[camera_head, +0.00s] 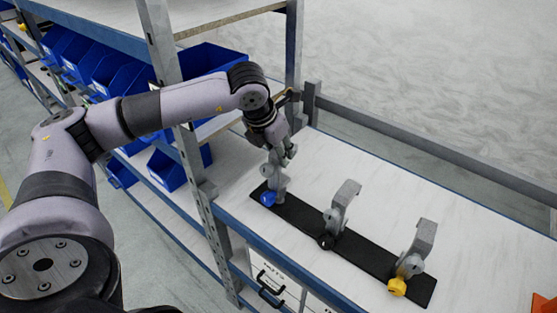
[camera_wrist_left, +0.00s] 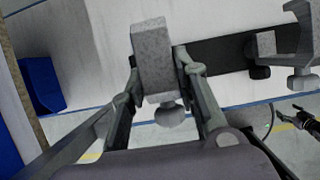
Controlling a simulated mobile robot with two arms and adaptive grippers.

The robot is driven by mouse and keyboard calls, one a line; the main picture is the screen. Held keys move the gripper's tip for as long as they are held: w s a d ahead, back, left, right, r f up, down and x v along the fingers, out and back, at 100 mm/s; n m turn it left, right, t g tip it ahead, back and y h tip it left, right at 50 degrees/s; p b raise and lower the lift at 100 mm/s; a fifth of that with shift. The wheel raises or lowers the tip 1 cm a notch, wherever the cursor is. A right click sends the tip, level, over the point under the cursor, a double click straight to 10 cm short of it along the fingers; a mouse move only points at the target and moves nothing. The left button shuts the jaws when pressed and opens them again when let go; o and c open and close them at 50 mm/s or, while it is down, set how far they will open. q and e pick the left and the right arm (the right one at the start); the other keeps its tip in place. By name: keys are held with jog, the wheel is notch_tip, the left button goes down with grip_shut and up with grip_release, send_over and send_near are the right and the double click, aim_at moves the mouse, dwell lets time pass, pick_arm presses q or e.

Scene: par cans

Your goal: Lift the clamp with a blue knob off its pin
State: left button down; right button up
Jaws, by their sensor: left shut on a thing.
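The clamp with a blue knob (camera_head: 268,199) is a grey clamp at the far left end of a black base strip (camera_head: 371,256). My left gripper (camera_head: 282,158) is shut on its upper part. In the left wrist view the clamp's grey body (camera_wrist_left: 153,58) sits between the two fingers of my left gripper (camera_wrist_left: 158,88), with a grey rounded end (camera_wrist_left: 169,115) below it. The pin is hidden, and I cannot tell whether the clamp still sits on it. My right gripper is not seen in the head view.
Two more grey clamps stand along the strip, one with a black knob (camera_head: 326,241) and one with a yellow knob (camera_head: 397,286). A metal rack post (camera_head: 196,190) and blue bins (camera_head: 121,77) are close on the left. The white shelf (camera_head: 400,195) behind the strip is clear.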

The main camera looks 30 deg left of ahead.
pick_arm(q)
notch_tip(320, 180, up, 17)
jog(key=b, duration=0.2)
jog(key=shift+r, duration=0.2)
jog(key=shift+f, duration=0.1)
jog(key=shift+f+b, duration=5.75)
jog(key=shift+f, duration=1.95)
jog(key=shift+r, duration=0.1)
